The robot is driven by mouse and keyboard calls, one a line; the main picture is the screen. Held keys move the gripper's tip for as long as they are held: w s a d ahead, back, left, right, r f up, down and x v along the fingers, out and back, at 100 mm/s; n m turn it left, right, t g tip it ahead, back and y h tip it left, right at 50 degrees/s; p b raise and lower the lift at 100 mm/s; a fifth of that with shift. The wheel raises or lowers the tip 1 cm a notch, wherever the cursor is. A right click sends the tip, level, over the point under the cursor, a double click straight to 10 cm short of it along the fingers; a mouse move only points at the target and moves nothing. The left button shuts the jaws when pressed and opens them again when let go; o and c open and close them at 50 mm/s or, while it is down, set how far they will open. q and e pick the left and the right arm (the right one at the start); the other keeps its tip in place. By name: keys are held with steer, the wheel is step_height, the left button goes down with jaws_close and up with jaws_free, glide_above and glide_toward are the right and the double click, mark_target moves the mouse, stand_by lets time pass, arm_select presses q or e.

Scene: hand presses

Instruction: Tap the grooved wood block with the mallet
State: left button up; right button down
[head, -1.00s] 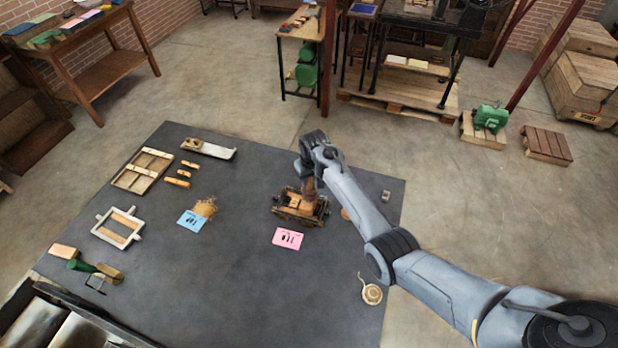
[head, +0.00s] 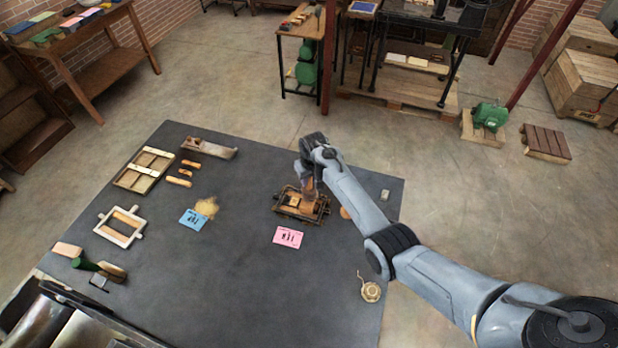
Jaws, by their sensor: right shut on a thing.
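My right gripper (head: 309,186) points down over a small wood-and-dark-metal hand press (head: 325,209) on the dark grey table. It is shut on a brown wooden thing (head: 309,197), which stands just above or in the press. Its lower end blends with the wood there, so I cannot tell whether they touch. I cannot tell whether the held thing is the mallet. The grooved wood block cannot be made out for certain. An orange-brown rounded thing (head: 345,212) shows partly behind my right forearm. My left gripper is not in view.
A pink card (head: 288,237) lies before the press. A blue card (head: 193,219), tan pile (head: 207,207), white frame (head: 120,226) and wooden tray (head: 146,168) lie left. A round brass-coloured thing (head: 371,291) lies near the right edge. The table's middle front is clear.

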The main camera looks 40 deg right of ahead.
steer(key=shift+r, duration=0.45)
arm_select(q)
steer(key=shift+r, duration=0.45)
arm_select(e)
steer(key=shift+f, duration=0.1)
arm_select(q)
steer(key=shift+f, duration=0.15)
arm_select(e)
steer(key=shift+d, duration=0.1)
steer(key=shift+w+d+f+b, duration=0.2)
steer(key=shift+b, duration=0.3)
steer(key=shift+w+d+f+b, duration=0.15)
steer(key=shift+w+d+b, duration=0.2)
steer(key=shift+b, duration=0.25)
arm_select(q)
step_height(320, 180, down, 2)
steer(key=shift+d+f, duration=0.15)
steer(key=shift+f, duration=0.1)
arm_select(e)
steer(key=shift+w+d, duration=0.15)
steer(key=shift+d, duration=0.05)
steer(key=shift+f+b, duration=0.95)
steer(key=shift+f, duration=0.15)
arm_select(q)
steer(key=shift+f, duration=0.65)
